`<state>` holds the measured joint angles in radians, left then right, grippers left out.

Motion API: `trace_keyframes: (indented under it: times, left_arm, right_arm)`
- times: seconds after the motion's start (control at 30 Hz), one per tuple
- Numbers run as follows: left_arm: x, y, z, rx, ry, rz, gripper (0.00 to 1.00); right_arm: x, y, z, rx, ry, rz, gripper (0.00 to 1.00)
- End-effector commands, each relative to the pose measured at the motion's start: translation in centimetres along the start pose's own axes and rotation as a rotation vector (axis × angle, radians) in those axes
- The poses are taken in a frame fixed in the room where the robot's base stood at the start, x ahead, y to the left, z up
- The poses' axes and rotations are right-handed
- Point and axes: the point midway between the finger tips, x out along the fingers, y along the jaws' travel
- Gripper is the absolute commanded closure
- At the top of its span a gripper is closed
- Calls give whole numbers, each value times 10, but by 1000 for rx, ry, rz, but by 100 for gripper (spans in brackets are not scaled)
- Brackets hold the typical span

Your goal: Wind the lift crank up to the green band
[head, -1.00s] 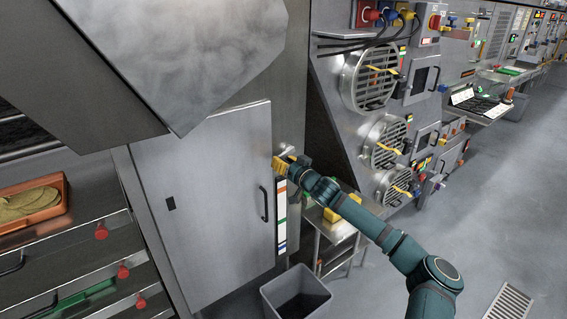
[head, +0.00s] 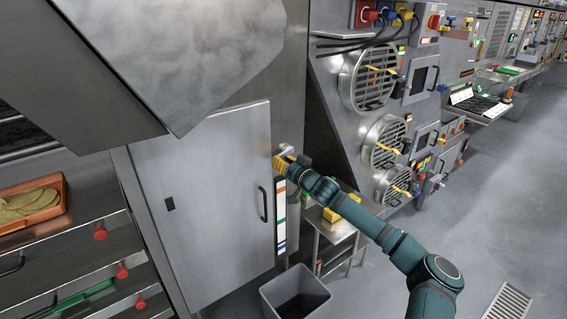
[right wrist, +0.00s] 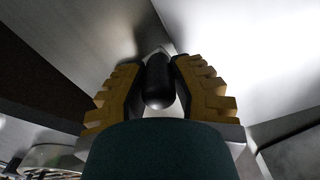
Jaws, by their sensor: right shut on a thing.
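My right gripper (head: 281,163) is at the upper end of the banded scale, beside the grey cabinet. In the right wrist view, its yellow fingers (right wrist: 159,85) are shut on a black, rounded crank handle (right wrist: 158,80). Part of the crank's metal (head: 287,150) shows just above the gripper in the head view; the rest is hidden by the gripper. The vertical scale (head: 281,225) below carries white, orange, green and blue parts. I cannot make out a pointer on it. My left gripper is not in view.
The cabinet door (head: 215,200) with its black handle is left of the scale. A grey bin (head: 296,292) stands on the floor below. A small steel table (head: 338,236) with yellow things is behind my right arm. Open floor lies to the right.

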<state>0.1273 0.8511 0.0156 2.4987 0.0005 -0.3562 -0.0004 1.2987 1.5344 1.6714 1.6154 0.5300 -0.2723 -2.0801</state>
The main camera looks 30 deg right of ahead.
Motion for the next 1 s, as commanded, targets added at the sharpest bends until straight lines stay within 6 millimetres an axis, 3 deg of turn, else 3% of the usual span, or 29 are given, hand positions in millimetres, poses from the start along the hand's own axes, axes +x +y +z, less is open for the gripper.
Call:
trace_keyframes:
  times: [1.0]
  left_arm:
    - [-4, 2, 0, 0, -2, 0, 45]
  right_arm:
    - [1, -10, -17, 289, 5, -12, 100]
